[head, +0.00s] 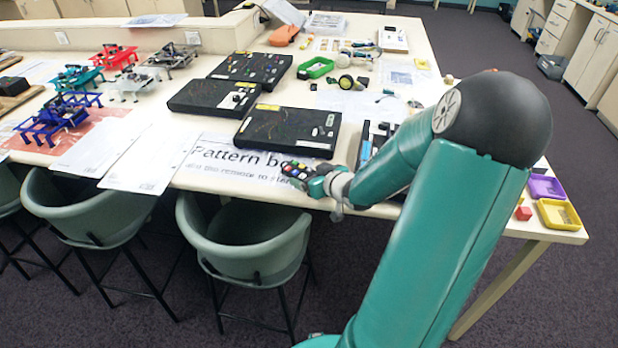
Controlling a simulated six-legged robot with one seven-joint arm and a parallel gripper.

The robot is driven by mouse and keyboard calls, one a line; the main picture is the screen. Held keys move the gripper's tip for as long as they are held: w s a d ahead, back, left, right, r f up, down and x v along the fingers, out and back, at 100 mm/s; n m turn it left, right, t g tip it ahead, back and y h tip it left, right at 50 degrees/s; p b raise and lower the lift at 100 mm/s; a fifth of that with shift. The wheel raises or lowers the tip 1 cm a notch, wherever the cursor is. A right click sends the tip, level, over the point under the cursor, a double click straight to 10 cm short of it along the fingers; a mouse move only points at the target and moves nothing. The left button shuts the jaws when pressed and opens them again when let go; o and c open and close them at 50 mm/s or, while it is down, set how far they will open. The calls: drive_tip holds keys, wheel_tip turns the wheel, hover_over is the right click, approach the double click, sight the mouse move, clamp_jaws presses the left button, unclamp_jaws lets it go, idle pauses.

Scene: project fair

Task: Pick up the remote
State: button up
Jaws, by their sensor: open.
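The remote (296,170) is small and dark with coloured buttons. It lies at the front edge of the table, by the "Pattern b..." sign (222,158). My gripper (312,184) is open at the end of my teal arm, right beside the remote on its right side. The fingers are small and partly merge with the remote in the picture. I cannot tell whether they touch it or stand around it.
A black box (288,130) lies just behind the remote, with more black boxes further back. White papers (150,158) and small legged robots (60,115) are to the left. Green chairs (245,238) stand against the front edge. Coloured trays (558,214) are at the right.

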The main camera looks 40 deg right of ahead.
drive_tip(key=shift+w, duration=0.1)
drive_tip(key=shift+c, duration=0.3)
drive_tip(key=c, duration=1.1)
drive_tip(key=shift+c, duration=0.6)
